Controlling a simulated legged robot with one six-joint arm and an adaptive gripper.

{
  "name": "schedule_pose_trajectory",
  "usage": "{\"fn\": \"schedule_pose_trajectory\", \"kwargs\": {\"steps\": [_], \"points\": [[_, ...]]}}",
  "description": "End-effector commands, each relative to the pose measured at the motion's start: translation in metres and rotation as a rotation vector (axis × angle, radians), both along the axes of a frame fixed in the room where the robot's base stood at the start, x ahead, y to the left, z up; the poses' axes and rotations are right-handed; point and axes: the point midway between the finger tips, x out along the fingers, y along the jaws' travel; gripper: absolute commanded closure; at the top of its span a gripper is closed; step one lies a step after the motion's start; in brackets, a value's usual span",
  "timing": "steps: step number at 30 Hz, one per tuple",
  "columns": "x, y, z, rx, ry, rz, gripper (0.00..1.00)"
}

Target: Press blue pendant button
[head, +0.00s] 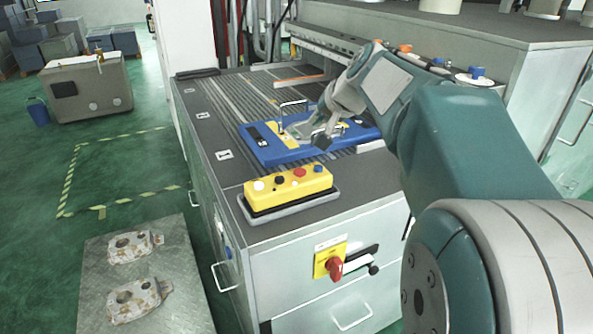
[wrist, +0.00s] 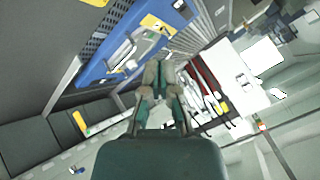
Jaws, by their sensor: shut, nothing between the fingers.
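The yellow pendant (head: 288,186) lies on a grey tray on the front corner of the grey workbench in the head view. Its top has white, black, red and blue buttons. The blue button (head: 318,168) is at the pendant's right end. My gripper (head: 319,140) is above and behind the pendant, over the blue fixture, apart from the blue button. It also shows in the wrist view (wrist: 157,63), with its fingers together and nothing held. I cannot make out the pendant's buttons in the wrist view.
The blue and yellow fixture (head: 263,150) lies on the slotted bench behind the pendant. A red switch (head: 335,267) sticks out of the cabinet front. Two castings (head: 134,246) lie on a metal plate at lower left. The bench left of the pendant is clear.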

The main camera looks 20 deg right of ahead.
Motion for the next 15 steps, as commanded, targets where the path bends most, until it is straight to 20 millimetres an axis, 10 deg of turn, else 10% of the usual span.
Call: {"fn": "schedule_pose_trajectory", "kwargs": {"steps": [15], "points": [[-0.001, 0.011, -0.02, -0.008, 0.004, 0.001, 1.0]]}}
